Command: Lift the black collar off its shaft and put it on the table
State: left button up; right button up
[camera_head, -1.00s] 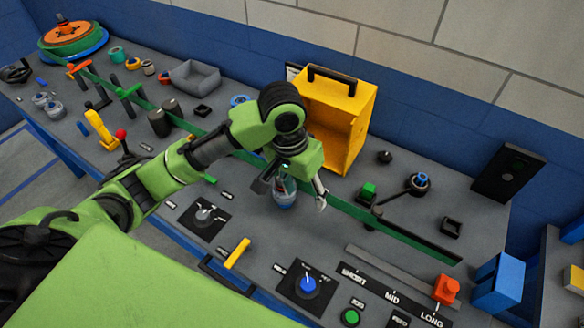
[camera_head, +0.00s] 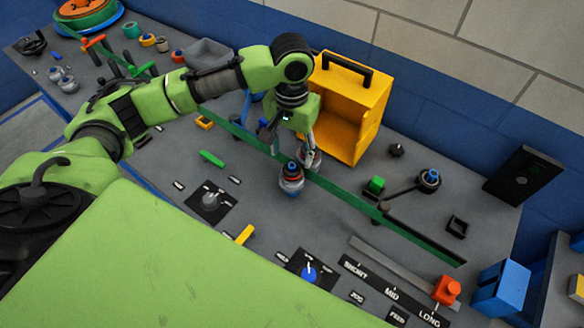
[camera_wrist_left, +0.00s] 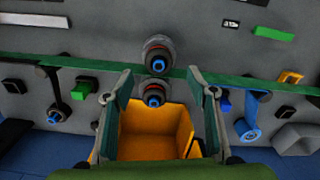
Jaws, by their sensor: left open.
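The farther black collar (camera_wrist_left: 153,91) lies between the finger pads in the wrist view. In the head view its shaft (camera_head: 309,160) is partly hidden by my gripper. I cannot tell which collar is the task's one. My left gripper (camera_head: 308,146) is open and empty, pointing down at the farther shaft. My right gripper is not in view.
An open yellow box (camera_head: 352,105) stands just behind the gripper. A long green strip (camera_head: 340,192) crosses the panel beside the shafts. A lever with a blue-topped hub (camera_head: 428,178) is to the right. Bare table (camera_head: 250,205) lies left of the nearer shaft.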

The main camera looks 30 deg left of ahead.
aim_at(292, 165)
pick_arm(q)
notch_tip(292, 165, down, 4)
jog(key=shift+s+d+f+p, duration=0.1)
jog(key=shift+s+p, duration=0.05)
jog(key=shift+p, duration=0.75)
jog(key=shift+f, duration=0.6)
jog(key=c, duration=1.2)
